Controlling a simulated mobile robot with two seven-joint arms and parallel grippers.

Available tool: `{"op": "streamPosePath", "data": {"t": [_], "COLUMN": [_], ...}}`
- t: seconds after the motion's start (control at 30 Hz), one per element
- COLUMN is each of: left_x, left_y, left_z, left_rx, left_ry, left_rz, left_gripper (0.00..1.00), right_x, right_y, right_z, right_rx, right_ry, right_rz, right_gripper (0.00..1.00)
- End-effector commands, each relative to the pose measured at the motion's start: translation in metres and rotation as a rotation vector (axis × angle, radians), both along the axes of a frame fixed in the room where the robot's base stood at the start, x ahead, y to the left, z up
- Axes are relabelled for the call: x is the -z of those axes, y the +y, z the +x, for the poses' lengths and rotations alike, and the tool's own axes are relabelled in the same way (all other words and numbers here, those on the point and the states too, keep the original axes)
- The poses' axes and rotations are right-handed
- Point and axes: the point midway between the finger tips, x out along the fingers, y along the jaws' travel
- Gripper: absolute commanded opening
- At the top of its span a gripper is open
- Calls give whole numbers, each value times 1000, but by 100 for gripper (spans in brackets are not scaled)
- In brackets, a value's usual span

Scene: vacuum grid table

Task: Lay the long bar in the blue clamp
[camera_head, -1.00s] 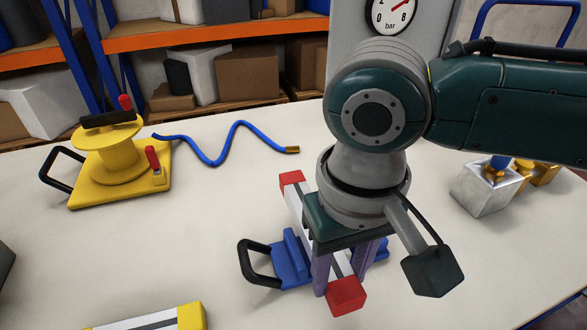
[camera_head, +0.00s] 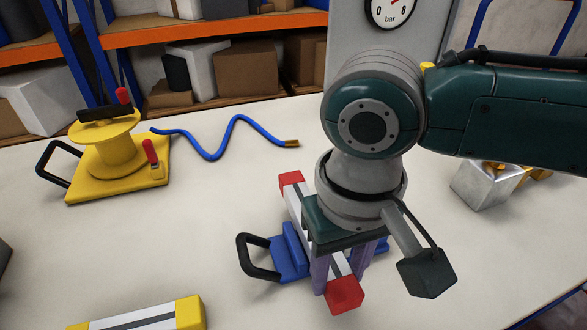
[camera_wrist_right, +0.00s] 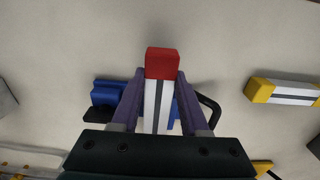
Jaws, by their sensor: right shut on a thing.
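The long bar (camera_head: 301,208) is white with a dark stripe and red end blocks. It also shows in the right wrist view (camera_wrist_right: 158,98). My right gripper (camera_head: 342,265) points down with its purple fingers shut on the bar's sides. The blue clamp (camera_head: 288,257) has a black loop handle on its left. The bar lies across the clamp, with blue parts on both sides of it. The gripper hides much of the clamp, so I cannot tell whether the bar rests in it or is just above. My left gripper is not in view.
A yellow spool device (camera_head: 108,160) stands at the left, with a blue hose (camera_head: 205,155) behind the clamp. A white bar with yellow ends (camera_head: 150,318) lies at the front. A silver block (camera_head: 483,187) stands at the right. The table between them is clear.

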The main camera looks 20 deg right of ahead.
Motion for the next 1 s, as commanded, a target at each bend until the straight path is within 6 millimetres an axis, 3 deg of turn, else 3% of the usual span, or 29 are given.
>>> {"op": "streamPosePath", "data": {"t": [1.0], "left_x": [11], "left_y": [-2], "left_z": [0], "left_rx": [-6], "left_ry": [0], "left_rz": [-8], "left_gripper": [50], "right_x": [24], "right_y": [0], "right_z": [0], "right_rx": [0], "right_ry": [-1], "right_rz": [1], "right_gripper": [0]}}
